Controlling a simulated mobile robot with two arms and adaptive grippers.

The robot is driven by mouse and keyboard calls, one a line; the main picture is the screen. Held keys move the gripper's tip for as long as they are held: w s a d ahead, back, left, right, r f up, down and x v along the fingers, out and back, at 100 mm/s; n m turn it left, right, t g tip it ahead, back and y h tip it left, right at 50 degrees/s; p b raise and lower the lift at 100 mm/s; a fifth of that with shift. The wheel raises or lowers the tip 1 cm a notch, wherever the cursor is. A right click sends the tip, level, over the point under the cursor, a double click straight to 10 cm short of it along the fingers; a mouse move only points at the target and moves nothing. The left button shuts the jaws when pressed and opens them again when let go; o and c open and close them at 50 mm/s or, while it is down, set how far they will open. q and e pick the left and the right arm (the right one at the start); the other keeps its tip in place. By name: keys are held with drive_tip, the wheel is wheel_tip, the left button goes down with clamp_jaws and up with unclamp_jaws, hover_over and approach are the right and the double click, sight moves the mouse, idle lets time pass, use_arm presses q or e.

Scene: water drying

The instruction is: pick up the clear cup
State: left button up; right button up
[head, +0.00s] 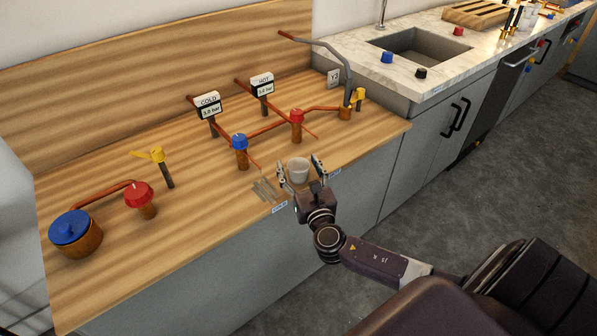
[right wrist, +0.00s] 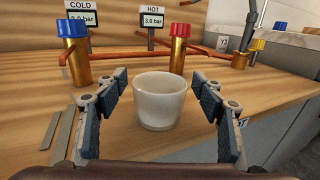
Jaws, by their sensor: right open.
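The clear cup (head: 298,170) stands upright on the wooden counter near its front edge and looks whitish and see-through. It also shows in the right wrist view (right wrist: 160,102), in the middle ahead of the fingers. My right gripper (head: 300,172) is open, with one finger on each side of the cup. In the right wrist view the right gripper's fingers (right wrist: 160,122) show gaps to the cup on both sides, and nothing is held. My left gripper is not in view.
Behind the cup stand a blue-topped valve (head: 239,150) and a red-topped valve (head: 297,125) on copper pipes, with COLD (head: 208,106) and HOT (head: 262,87) gauges. Flat metal strips (head: 264,190) lie just left of the cup. A sink (head: 420,50) is at the back right.

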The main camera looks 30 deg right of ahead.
drive_tip(key=c, duration=1)
drive_tip(key=shift+c, duration=0.3)
drive_tip(key=shift+r, duration=0.1)
